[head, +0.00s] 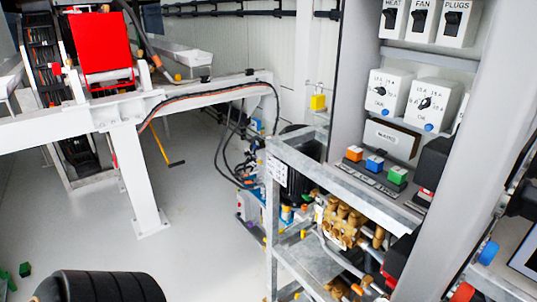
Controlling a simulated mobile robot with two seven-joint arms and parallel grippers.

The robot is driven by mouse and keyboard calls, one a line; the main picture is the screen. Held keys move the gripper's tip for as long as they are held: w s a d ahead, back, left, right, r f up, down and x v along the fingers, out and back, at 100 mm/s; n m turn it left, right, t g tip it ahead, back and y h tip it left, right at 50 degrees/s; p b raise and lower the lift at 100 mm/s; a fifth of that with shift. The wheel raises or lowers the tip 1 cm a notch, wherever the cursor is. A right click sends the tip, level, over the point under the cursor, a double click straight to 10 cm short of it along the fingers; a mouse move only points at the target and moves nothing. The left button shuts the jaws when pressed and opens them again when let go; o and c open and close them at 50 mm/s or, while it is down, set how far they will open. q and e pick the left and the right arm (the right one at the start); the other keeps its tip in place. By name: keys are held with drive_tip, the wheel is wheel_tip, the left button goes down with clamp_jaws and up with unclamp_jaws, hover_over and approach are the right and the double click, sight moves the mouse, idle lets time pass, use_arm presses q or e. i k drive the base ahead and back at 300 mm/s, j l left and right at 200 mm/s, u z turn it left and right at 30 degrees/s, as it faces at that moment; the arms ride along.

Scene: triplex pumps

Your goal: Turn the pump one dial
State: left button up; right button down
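Two white dial boxes are mounted side by side on the grey panel at the upper right in the head view. The left dial box (389,94) and the right dial box (432,103) each have a black knob, small printed marks around it and a blue spot at the bottom. The print is too small to tell which one is the pump one dial. Neither of my grippers is in view, and nothing touches the dials.
Three switch boxes, including the FAN switch (422,22), sit above the dials. Below are orange, blue and green buttons (375,163) on a metal shelf frame (330,178) holding brass-coloured pump parts (340,222). A white beam (200,92) crosses the left; the grey floor (205,225) has free room.

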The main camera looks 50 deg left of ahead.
sight(381, 91)
drive_tip(key=u, duration=1.55)
drive_tip(key=k+j+z, duration=0.15)
drive_tip(key=k+j, duration=0.2)
drive_tip(key=k, duration=0.15)
